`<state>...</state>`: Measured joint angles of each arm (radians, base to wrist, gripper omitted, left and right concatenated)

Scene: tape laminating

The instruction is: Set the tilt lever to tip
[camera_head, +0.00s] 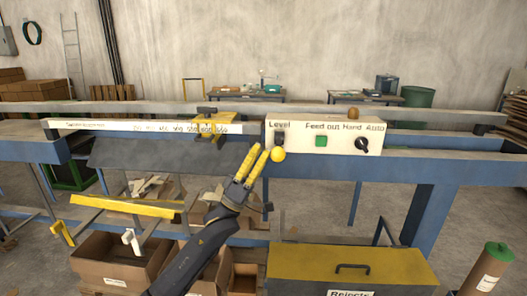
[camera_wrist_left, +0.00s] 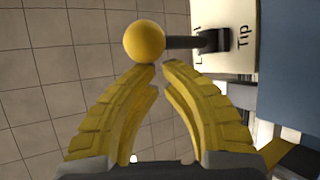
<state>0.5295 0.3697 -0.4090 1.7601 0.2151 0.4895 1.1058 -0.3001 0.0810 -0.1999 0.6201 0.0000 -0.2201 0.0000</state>
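The tilt lever's yellow ball knob (camera_head: 278,154) sticks out at the lower left of the white control panel, below the word Level. In the left wrist view, the knob (camera_wrist_left: 144,41) sits on a dark rod from a black mount (camera_wrist_left: 214,41), beside the word Tip (camera_wrist_left: 242,37). I cannot tell exactly which setting the lever is in. My left gripper (camera_head: 258,152) points up just left of the knob. Its yellow fingers (camera_wrist_left: 159,68) come together at the tips with nothing between them. The knob is just beyond the tips; contact is unclear. My right gripper is out of view.
The panel (camera_head: 325,128) also has a green button (camera_head: 321,140) and a black rotary switch (camera_head: 362,145). A blue frame (camera_head: 450,170) runs across behind my gripper. A yellow-lidded rejects box (camera_head: 300,264) and open cardboard boxes (camera_head: 110,269) stand below.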

